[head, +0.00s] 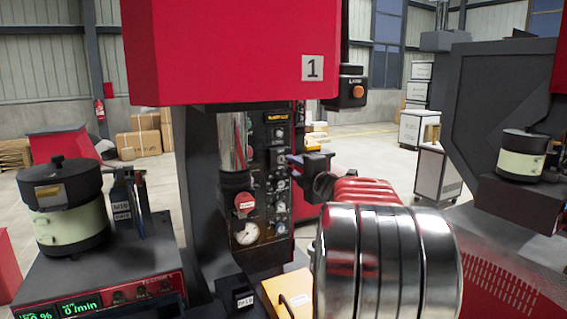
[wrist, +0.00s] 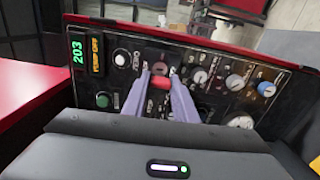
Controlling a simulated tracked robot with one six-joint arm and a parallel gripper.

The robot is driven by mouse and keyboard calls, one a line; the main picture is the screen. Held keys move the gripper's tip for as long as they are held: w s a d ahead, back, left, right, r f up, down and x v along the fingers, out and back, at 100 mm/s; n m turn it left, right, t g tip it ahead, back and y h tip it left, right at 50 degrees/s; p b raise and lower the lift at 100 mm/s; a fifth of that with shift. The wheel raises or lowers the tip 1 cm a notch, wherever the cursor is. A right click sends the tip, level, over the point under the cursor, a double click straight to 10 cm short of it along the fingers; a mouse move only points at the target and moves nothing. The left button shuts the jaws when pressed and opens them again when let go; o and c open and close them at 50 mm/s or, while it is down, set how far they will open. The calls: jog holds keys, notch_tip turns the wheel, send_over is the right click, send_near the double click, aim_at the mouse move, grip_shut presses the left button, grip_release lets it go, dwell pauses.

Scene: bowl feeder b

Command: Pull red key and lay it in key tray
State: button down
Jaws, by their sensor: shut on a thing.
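The red key (wrist: 159,82) shows in the wrist view between the two pale fingertips of my gripper (wrist: 160,90), which is shut on it. The key is right in front of the dark control panel (wrist: 120,75); I cannot tell whether it still sits in its socket. In the head view my gripper (head: 296,163) reaches the right side of the panel (head: 277,150), and the key is hidden there. I cannot make out the key tray for sure in either view.
The panel carries several knobs, a green button (wrist: 102,100) and lit displays (wrist: 78,52). In the head view a red press head (head: 230,50) hangs above it. A yellow-orange surface (head: 288,290) lies below, and a bowl feeder (head: 66,205) stands at the left.

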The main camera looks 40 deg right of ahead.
jog(key=shift+s+a, duration=0.15)
jog(key=shift+s, duration=0.45)
jog(key=shift+s+a, duration=0.15)
jog(key=shift+s, duration=0.15)
jog(key=shift+s, duration=0.15)
dwell(0.4)
